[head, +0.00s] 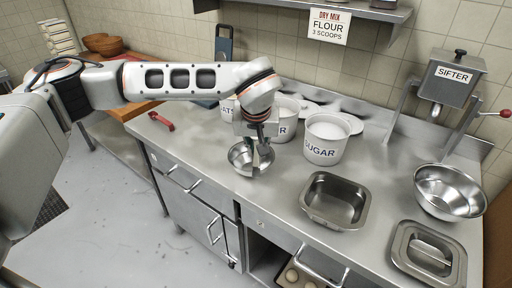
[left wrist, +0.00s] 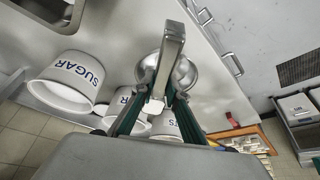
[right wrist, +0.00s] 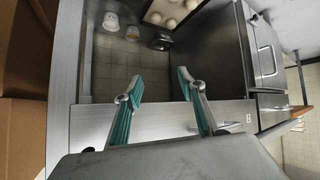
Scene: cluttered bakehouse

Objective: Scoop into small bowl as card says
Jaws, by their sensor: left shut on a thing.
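The card (head: 329,26) on the wall reads "DRY MIX FLOUR 3 SCOOPS". My left gripper (head: 262,138) is shut on the handle of a metal scoop (left wrist: 170,50), held over the small steel bowl (head: 238,157). The bowl also shows behind the scoop in the left wrist view (left wrist: 184,75). Whether the scoop or bowl holds flour is hidden. The flour tub (head: 284,128), its label partly covered by my gripper, stands behind, between the sugar tub (head: 322,150) and a tub ending in "TS" (head: 227,108). My right gripper (right wrist: 160,88) is open and empty, facing the counter front and a lower shelf.
A steel pan (head: 335,203), a larger bowl (head: 450,190) and a lidded pan (head: 428,255) stand to the right. The sifter (head: 455,75) stands at the back right. A red-handled thing (head: 161,121) lies at the left.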

